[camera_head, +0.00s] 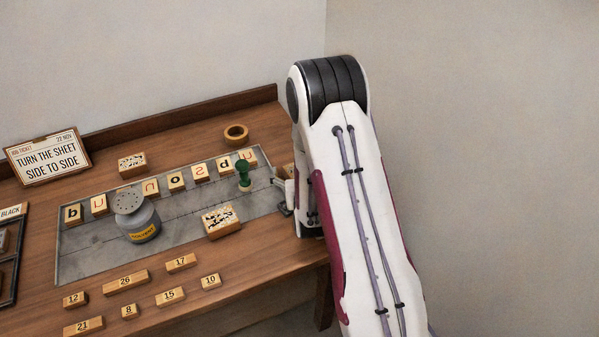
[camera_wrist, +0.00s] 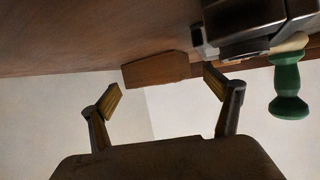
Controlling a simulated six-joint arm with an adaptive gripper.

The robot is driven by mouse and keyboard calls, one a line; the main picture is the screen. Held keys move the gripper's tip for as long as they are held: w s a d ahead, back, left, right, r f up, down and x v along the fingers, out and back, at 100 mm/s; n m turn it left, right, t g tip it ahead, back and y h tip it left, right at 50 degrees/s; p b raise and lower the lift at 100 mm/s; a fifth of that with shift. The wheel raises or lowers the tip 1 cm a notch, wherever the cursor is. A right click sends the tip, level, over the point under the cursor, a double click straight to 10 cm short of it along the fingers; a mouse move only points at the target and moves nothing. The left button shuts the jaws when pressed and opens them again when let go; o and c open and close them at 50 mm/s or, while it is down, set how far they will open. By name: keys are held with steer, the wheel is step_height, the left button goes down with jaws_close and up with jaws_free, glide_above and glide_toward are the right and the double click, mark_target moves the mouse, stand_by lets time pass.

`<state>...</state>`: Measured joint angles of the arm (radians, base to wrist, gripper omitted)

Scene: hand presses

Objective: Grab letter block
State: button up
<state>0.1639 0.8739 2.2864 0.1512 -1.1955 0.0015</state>
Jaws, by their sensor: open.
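Letter blocks stand in a slanted row on the grey metal plate (camera_head: 85,255), among them a "b" block (camera_head: 73,214), an "o" block (camera_head: 176,181) and an "s" block (camera_head: 200,173). My gripper (camera_head: 282,197) is low at the plate's right end, mostly hidden by my arm. In the wrist view my gripper (camera_wrist: 163,87) is open, with its two fingers apart. A plain wooden block (camera_wrist: 156,70) shows between and beyond the fingertips; no letter on it is visible. A wooden piece (camera_head: 286,171) beside the plate is partly hidden by my arm.
A green-handled tool (camera_head: 244,176) stands near my gripper and also shows in the wrist view (camera_wrist: 288,88). A grey solvent can (camera_head: 138,218), a speckled block (camera_head: 221,221) and a wooden ring (camera_head: 236,134) are nearby. Numbered blocks (camera_head: 170,296) lie in front.

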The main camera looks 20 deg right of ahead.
steer(key=c, duration=1.4)
steer(key=shift+r, duration=0.1)
steer(key=shift+r, duration=4.9)
